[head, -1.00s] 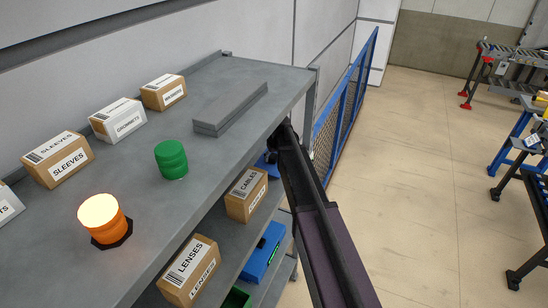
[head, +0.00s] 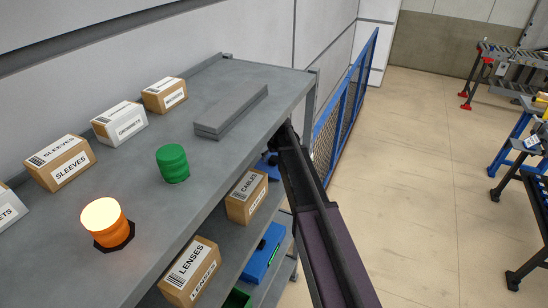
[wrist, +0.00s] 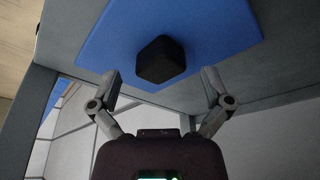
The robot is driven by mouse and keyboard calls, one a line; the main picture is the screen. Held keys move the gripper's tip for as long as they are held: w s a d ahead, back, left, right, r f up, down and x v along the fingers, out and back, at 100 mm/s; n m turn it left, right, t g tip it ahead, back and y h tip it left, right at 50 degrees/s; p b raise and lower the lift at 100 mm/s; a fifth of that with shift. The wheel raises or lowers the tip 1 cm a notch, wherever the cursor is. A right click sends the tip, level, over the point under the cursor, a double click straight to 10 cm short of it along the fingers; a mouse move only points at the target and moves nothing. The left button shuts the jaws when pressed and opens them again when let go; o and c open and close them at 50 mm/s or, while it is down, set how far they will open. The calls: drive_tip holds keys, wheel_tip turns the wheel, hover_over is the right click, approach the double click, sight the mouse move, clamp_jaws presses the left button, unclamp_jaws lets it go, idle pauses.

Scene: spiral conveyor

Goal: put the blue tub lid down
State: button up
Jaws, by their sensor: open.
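The blue tub lid (wrist: 190,30) is a flat blue panel with a black block-shaped knob (wrist: 163,60). In the wrist view it lies against a grey shelf surface (wrist: 285,85). My gripper (wrist: 161,80) is open, with one finger on each side of the knob and clear gaps between. The fingers do not appear to touch it. In the head view a bit of blue (head: 268,162) shows beside my arm on the middle shelf; my arm hides the gripper and most of that spot.
A cables box (head: 246,196) and a lenses box (head: 190,270) stand on the middle shelf. A blue bin (head: 262,254) sits lower. The top shelf (head: 130,190) holds several boxes, a green stack (head: 173,164) and a lit orange beacon (head: 106,222). A blue mesh fence (head: 345,105) stands behind.

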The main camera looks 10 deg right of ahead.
drive_tip(key=p+v, duration=0.2)
drive_tip(key=shift+r, duration=0.3)
drive_tip(key=s, duration=0.4)
drive_tip(key=s+d, duration=0.1)
drive_tip(key=s, duration=0.3)
drive_tip(key=s+d, duration=0.1)
drive_tip(key=s, duration=0.2)
drive_tip(key=shift+s+d+f, duration=0.2)
drive_tip(key=shift+s+d, duration=0.05)
drive_tip(key=shift+s, duration=0.15)
drive_tip(key=shift+s, duration=0.1)
drive_tip(key=s+a+m+g, duration=0.2)
drive_tip(key=s+g, duration=0.1)
drive_tip(key=s, duration=1.3)
drive_tip(key=shift+s+a+f+h, duration=0.15)
drive_tip(key=shift+f+h, duration=0.15)
drive_tip(key=shift+f, duration=0.1)
